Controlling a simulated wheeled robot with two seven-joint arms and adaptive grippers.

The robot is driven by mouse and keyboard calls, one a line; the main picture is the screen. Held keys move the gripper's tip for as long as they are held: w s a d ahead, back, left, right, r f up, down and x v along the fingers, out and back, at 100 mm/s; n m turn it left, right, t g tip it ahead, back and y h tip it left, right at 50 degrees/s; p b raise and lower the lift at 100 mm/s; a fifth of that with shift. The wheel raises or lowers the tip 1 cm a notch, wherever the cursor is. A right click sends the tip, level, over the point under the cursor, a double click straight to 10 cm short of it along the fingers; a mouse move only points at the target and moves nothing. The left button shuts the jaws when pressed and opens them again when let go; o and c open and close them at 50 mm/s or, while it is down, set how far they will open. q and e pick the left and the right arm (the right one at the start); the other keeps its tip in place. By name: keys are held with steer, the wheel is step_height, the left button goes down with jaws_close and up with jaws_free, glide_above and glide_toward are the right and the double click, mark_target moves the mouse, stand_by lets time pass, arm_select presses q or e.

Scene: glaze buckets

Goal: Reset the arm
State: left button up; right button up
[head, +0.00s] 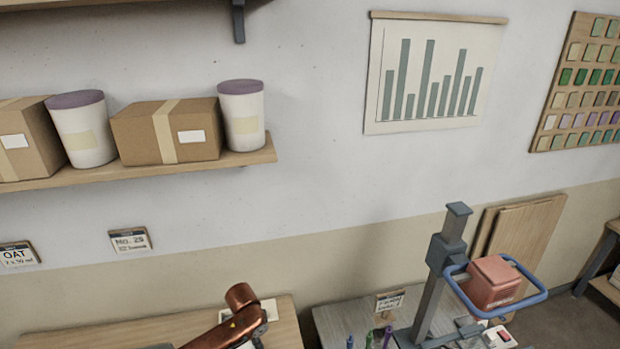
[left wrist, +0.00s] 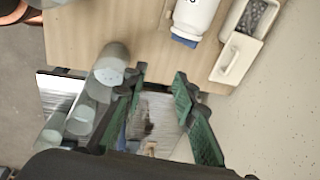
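My left gripper (left wrist: 160,74) shows in the left wrist view with its two green-padded fingers apart and nothing visible between them. It is over the front edge of a wooden table (left wrist: 110,28). In the head view a copper-coloured part of my left arm (head: 240,312) reaches in at the bottom, over a wooden tabletop (head: 285,330); the fingers cannot be made out there. My right gripper is in neither view.
Pale grey cylinders (left wrist: 112,62) stand close left of the fingers. A white bottle (left wrist: 196,14) and a white tray (left wrist: 236,60) are beyond them. In the head view, a mixer-like stand (head: 440,265) with a red block (head: 490,283) is at right; a loaded shelf (head: 180,172) is above left.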

arm_select(q)
steer(key=s+d+f+n+h, duration=0.1)
steer(key=s+d+f+n, duration=0.1)
steer(key=s+f, duration=0.35)
steer(key=s+d+f+n+h, duration=0.2)
steer(key=s, duration=0.7)
steer(key=s+a+r+n+t+y, duration=0.15)
steer(key=s+a+n+y, duration=0.25)
steer(key=s+a+n, duration=1.3)
steer(key=s+a+f+m+b, duration=0.1)
steer(key=s+f+m+b, duration=0.15)
steer(key=f, duration=0.95)
steer(key=s+a+f+m+g+b, duration=0.1)
steer(key=s+a+f+m+b, duration=0.15)
steer(key=f, duration=0.95)
steer(key=s+f+m+b, duration=0.2)
steer(key=f+b, duration=0.1)
steer(key=f, duration=0.9)
steer(key=s+f+g+b, duration=0.1)
steer(key=s+f+b, duration=0.3)
steer(key=s+f, duration=0.6)
steer(key=s+f+b, duration=0.5)
steer(key=s+f, duration=0.6)
steer(key=f, duration=0.8)
steer(key=shift+a+g, duration=0.15)
steer(key=shift+g, duration=0.2)
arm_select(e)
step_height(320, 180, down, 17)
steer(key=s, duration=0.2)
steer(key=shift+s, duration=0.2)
